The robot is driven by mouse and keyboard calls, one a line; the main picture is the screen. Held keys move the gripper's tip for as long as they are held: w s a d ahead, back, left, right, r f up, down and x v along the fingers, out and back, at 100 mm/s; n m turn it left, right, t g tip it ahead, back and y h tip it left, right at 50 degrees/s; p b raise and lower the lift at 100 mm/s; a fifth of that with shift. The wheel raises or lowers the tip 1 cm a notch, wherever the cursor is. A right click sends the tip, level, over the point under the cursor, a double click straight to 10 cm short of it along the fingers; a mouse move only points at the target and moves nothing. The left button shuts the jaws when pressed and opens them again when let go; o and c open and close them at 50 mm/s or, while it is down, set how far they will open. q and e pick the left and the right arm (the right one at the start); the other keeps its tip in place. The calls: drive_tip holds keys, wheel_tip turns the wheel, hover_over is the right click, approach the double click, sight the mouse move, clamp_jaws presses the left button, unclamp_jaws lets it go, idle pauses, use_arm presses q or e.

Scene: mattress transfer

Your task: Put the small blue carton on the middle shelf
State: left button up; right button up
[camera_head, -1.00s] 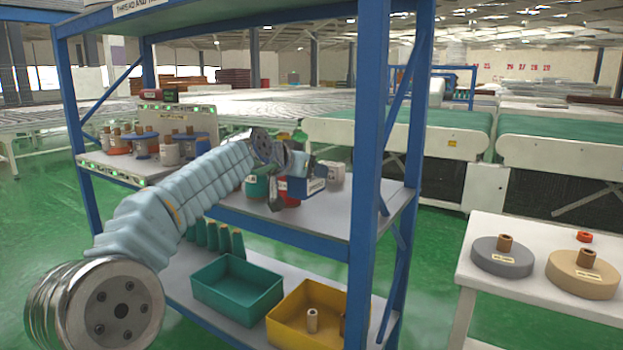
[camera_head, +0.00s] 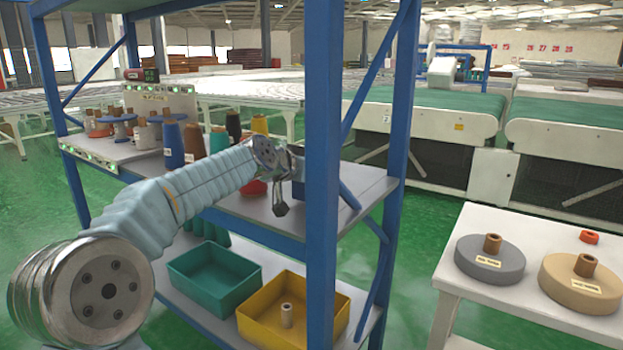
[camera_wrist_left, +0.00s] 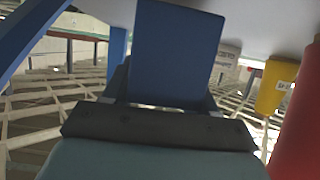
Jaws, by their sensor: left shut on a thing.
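The small blue carton (camera_head: 299,188) is held over the right part of the middle shelf (camera_head: 262,218), partly hidden behind the rack's front post. In the left wrist view the carton (camera_wrist_left: 176,52) fills the top centre, close to the grey shelf surface; I cannot tell whether it touches it. My left gripper (camera_head: 290,178) is shut on the carton, and it also shows in the left wrist view (camera_wrist_left: 162,92). My right gripper is not in view.
The blue front post (camera_head: 323,130) stands right beside the held carton. Several thread cones, including a blue one (camera_head: 174,146), and spools stand on the shelf's left side. A teal bin (camera_head: 190,285) and a yellow bin (camera_head: 262,325) sit below. The shelf's right end is bare.

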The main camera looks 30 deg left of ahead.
use_arm(q)
drive_tip(key=shift+f, duration=0.5)
drive_tip(key=shift+f, duration=0.15)
drive_tip(key=o, duration=1.2)
drive_tip(key=shift+c, duration=0.2)
drive_tip(key=shift+r, duration=0.3)
drive_tip(key=b+v, duration=0.1)
drive_tip(key=v, duration=1)
drive_tip(key=shift+s+b, duration=0.35)
drive_tip(key=shift+s, duration=0.15)
